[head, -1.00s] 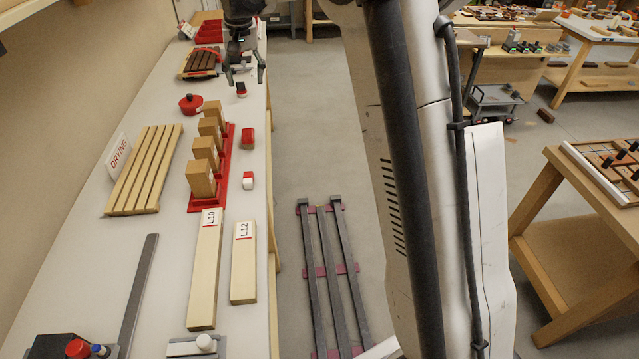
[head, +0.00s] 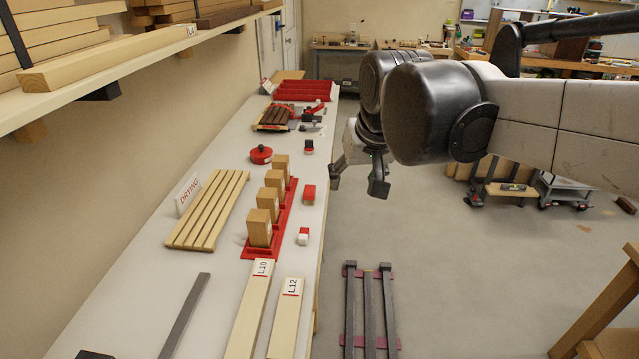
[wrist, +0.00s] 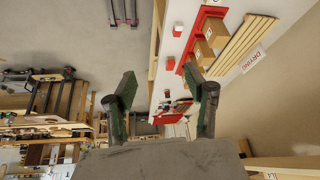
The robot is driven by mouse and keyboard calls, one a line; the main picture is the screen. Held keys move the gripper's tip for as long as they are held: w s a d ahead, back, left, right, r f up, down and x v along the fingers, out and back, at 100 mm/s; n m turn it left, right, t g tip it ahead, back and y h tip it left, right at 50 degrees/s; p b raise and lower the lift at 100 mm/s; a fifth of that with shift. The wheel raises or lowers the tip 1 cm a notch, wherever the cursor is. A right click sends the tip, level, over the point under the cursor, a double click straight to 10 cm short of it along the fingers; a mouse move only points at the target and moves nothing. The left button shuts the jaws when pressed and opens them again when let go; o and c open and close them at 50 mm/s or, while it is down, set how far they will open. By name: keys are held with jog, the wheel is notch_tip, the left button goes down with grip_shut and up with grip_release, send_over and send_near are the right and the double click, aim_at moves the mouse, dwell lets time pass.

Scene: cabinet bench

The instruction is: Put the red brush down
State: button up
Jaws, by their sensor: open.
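My gripper (head: 357,183) is open and empty, in the air to the right of the bench's edge. In the wrist view its two fingers (wrist: 162,100) stand wide apart with nothing held between them. A small elongated red thing (head: 316,107), which looks like the red brush, lies at the far part of the bench (head: 215,262), beside a rack of dark brown slats (head: 272,117). It is too small to make out clearly. My gripper is well apart from it.
A red round pot (head: 261,155), red tray with wooden blocks (head: 248,252), pale slatted drying rack (head: 208,208) and small red-and-white blocks (head: 309,194) stand on the bench. A shelf (head: 110,62) overhangs its left. Open floor lies right of the bench.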

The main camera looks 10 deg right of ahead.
jog(key=s+f+t, duration=0.1)
jog(key=s+f, duration=0.2)
jog(key=s, duration=0.3)
jog(key=s+f+n, duration=0.1)
jog(key=s+f, duration=0.3)
jog(key=s, duration=0.3)
jog(key=shift+s+f+t, duration=0.15)
jog(key=shift+f+t, duration=0.15)
jog(key=shift+t, duration=0.1)
notch_tip(320, 180, down, 6)
jog(key=b, duration=0.6)
jog(key=o, duration=0.6)
jog(key=shift+o, duration=0.2)
